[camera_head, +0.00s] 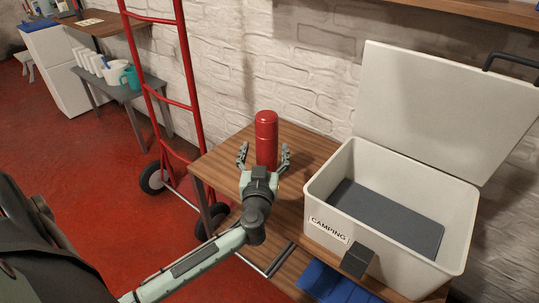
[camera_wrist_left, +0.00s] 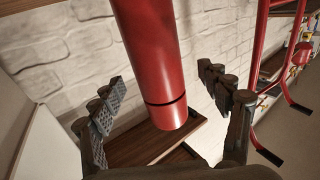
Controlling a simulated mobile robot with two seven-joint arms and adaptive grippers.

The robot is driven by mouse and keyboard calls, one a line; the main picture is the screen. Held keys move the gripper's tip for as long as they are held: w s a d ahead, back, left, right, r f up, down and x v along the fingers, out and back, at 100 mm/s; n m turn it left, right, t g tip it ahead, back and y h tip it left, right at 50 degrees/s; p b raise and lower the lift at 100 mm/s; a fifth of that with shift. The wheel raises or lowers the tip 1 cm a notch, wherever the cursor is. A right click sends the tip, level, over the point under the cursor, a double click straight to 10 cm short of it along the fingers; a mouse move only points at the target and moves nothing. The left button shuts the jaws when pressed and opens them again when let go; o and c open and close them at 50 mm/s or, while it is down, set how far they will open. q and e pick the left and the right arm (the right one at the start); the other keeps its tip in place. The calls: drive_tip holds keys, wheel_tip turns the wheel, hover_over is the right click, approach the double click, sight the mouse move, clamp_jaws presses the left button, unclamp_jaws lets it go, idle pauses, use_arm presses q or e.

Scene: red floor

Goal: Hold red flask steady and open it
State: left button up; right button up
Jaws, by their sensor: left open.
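The red flask (camera_head: 266,138) stands upright on the wooden table, with a dark line below its cap. My left gripper (camera_head: 264,158) is open, its fingers on either side of the flask and apart from it. In the left wrist view the flask (camera_wrist_left: 153,62) hangs down from the top of the picture between the open fingers (camera_wrist_left: 168,100), with a gap on both sides. My right gripper is not in either view.
A white box (camera_head: 393,271) labelled CAMPING, lid open, stands right of the flask on the wooden table (camera_head: 222,163). A red hand truck (camera_head: 184,62) leans at the wall on the left. A grey side table with cups (camera_head: 90,60) stands farther back.

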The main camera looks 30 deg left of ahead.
use_arm(q)
drive_tip(key=shift+x, duration=1.95)
drive_tip(key=shift+d, duration=0.1)
drive_tip(key=c, duration=1.4)
drive_tip(key=shift+r, duration=0.1)
drive_tip(key=shift+c, duration=0.6)
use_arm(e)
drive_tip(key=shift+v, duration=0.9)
use_arm(q)
drive_tip(key=shift+r, duration=0.1)
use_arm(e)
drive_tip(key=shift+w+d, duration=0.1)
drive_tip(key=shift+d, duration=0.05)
